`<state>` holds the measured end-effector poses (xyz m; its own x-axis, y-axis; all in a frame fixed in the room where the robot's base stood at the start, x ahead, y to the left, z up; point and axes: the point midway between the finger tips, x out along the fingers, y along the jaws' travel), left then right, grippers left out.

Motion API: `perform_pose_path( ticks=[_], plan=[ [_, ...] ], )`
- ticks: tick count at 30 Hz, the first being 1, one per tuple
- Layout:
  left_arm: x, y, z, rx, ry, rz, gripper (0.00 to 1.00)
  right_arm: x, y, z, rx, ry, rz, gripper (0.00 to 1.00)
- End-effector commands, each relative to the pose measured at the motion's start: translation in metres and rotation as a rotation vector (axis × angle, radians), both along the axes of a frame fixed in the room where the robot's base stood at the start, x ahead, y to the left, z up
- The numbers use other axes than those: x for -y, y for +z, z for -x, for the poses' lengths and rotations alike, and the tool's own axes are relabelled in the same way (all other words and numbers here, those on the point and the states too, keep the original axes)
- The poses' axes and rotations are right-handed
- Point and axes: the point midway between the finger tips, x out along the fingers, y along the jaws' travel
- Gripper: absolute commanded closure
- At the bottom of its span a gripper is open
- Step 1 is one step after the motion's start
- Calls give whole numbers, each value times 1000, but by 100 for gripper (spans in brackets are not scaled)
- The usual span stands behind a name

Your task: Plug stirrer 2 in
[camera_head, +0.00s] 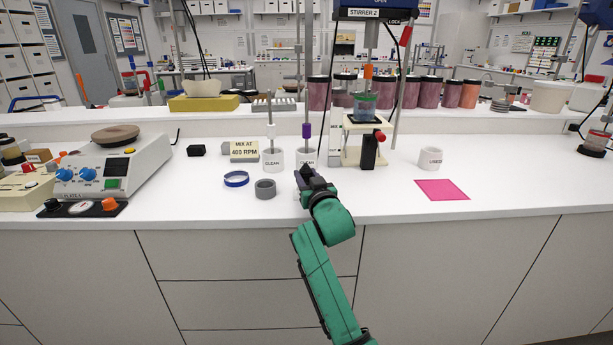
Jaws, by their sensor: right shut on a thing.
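Stirrer 2 (357,14) is the dark unit at the top, with its name label on the front. Below it, a jar with a green band (366,101) stands on a pale stand (351,158). My right gripper (302,176) is low over the front of the bench, in front of the right white cup marked CLEAN (307,158). It is shut on a small dark thing, mostly hidden by the fingers; I cannot tell what it is. A little red shows beside the fingertips. I cannot make out stirrer 2's plug or a socket. My left gripper is not in view.
A black block with a red knob (369,152) stands right of my gripper. A grey ring (265,189), a blue ring (236,179) and another CLEAN cup (272,160) are to the left.

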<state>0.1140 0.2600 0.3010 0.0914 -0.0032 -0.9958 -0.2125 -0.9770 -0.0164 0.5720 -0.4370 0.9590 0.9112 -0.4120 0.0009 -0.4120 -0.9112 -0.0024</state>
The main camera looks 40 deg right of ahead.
Motion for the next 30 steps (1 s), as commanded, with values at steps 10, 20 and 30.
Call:
perform_pose_path(
  ticks=[10, 20, 30],
  plan=[
    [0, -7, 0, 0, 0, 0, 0, 0, -10, 0, 0, 0, 0, 100],
    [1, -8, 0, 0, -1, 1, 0, 0, -12, 0, -1, 0, 0, 24],
    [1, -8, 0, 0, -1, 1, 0, -5, -13, 10, -1, 1, 0, 24]
  ],
)
